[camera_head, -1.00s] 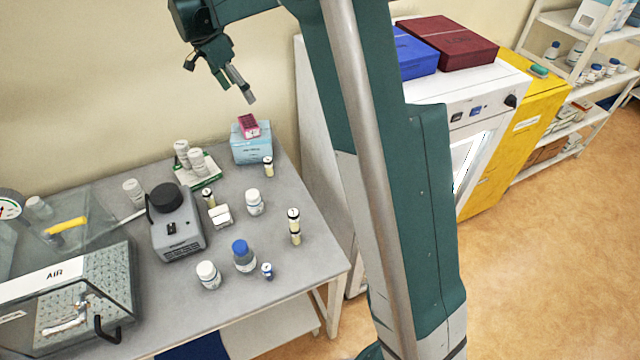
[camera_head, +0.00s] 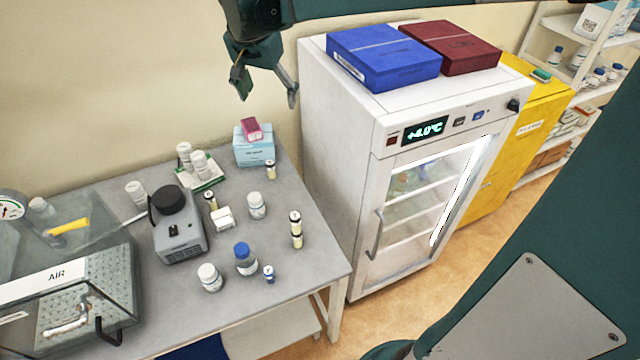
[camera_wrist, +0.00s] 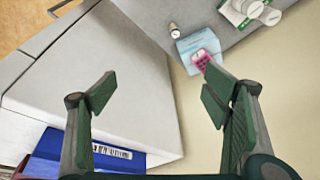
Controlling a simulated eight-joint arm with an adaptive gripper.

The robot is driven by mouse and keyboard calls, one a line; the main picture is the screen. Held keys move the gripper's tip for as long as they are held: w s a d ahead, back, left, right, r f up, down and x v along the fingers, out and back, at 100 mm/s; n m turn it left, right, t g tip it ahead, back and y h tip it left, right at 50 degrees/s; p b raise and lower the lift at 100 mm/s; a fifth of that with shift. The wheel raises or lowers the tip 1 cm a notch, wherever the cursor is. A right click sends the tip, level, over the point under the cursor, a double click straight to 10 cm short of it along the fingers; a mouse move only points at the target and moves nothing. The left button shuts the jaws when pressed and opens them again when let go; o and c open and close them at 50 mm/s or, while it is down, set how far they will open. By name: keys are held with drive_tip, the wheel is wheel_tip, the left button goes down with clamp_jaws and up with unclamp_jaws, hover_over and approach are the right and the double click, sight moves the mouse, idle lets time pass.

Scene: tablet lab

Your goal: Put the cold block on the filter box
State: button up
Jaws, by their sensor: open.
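A small pink block with wells, which looks like the cold block (camera_head: 252,130), rests on top of a light blue box, which looks like the filter box (camera_head: 254,152), at the back right corner of the grey table. In the wrist view the pink block (camera_wrist: 203,60) lies on the blue box (camera_wrist: 189,46), beyond my fingers. My gripper (camera_head: 267,92) is open and empty, above and slightly right of the box, near the fridge's left side. In the wrist view my gripper (camera_wrist: 158,95) has its fingers wide apart with nothing between them.
A white fridge (camera_head: 340,150) stands right of the table, with blue (camera_head: 382,58) and dark red (camera_head: 450,48) boxes on top. A small vial (camera_head: 270,170) stands in front of the filter box. Bottles and a grey device (camera_head: 180,235) occupy the table (camera_head: 300,275).

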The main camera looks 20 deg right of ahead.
drive_tip(key=s+f+n+t, duration=0.1)
drive_tip(key=s+f+n, duration=0.1)
drive_tip(key=s, duration=0.8)
drive_tip(key=s+d+f+n+t+y, duration=0.1)
drive_tip(key=s+f+n, duration=0.2)
drive_tip(key=s, duration=0.7)
drive_tip(key=s+f+n+t+y, duration=0.1)
drive_tip(key=s+n, duration=0.3)
drive_tip(key=s, duration=0.6)
drive_tip(key=shift+d+f+t, duration=0.4)
drive_tip(key=shift+f+t, duration=0.2)
drive_tip(key=shift+f, duration=0.15)
wheel_tip(320, 180, down, 10)
drive_tip(key=b, duration=1)
drive_tip(key=shift+r, duration=0.1)
